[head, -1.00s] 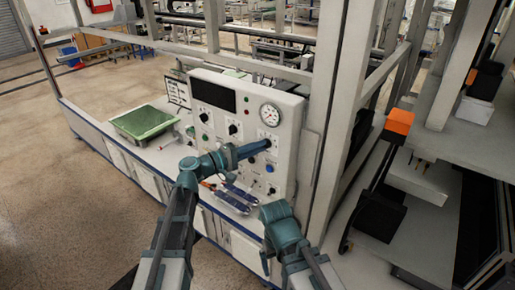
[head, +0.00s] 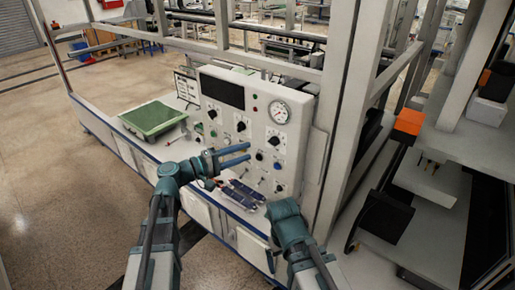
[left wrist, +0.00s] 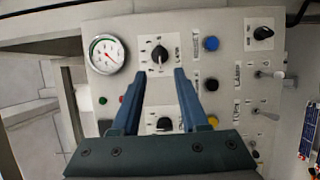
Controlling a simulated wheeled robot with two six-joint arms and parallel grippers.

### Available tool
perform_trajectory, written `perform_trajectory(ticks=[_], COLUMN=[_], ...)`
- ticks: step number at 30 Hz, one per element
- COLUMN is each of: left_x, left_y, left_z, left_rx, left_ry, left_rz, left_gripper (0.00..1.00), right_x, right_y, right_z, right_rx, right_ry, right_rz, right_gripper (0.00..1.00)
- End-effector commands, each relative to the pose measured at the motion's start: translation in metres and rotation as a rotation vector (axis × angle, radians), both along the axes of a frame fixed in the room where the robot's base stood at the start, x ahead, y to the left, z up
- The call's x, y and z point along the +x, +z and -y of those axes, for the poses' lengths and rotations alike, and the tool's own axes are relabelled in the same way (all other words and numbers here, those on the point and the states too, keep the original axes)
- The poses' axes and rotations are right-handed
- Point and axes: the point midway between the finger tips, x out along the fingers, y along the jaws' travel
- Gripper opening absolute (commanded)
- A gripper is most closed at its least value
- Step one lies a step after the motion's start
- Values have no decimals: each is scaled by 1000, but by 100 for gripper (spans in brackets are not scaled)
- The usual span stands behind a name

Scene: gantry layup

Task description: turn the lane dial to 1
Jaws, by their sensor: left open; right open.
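The upright control panel (head: 250,131) carries several black dials. One dial (head: 275,141) sits just below the round gauge; in the left wrist view this dial (left wrist: 160,54) has a printed scale around it. Its label and pointer setting are too small to read surely. Another dial (left wrist: 165,123) shows between my fingers in that view. My left gripper (head: 249,154) is open and empty, pointing at the panel. In the left wrist view its fingertips (left wrist: 160,72) lie to either side of the gauge-side dial's lower edge, apart from the knob. My right arm is low in front; its fingers do not show.
The gauge (left wrist: 106,54), a blue button (left wrist: 211,43) and toggle switches (left wrist: 268,74) surround the dial. A green tray (head: 152,118) stands on the bench left of the panel. A blue-and-white item (head: 242,193) lies below my left gripper. A frame post (head: 345,120) rises at right.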

Motion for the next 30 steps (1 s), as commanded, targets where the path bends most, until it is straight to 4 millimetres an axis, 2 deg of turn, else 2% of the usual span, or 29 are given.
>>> perform_trajectory(ticks=[1,6,12,26,30], left_x=[-7,-20,-28,-29,-34], left_y=[0,0,-1,-1,-12], left_z=[-10,-32,-44,-46,-32], left_rx=[0,1,1,1,49], left_ry=[3,1,-1,-2,-32], left_rz=[0,-1,-1,0,-15], left_gripper=[44,44,44,44,44], right_x=[0,0,0,0,0], right_y=[0,0,0,0,-2], right_z=[0,0,0,0,0], right_rx=[0,0,0,0,0], right_ry=[0,0,0,0,0], right_rz=[0,0,0,0,0], right_gripper=[96,96,96,96,96])
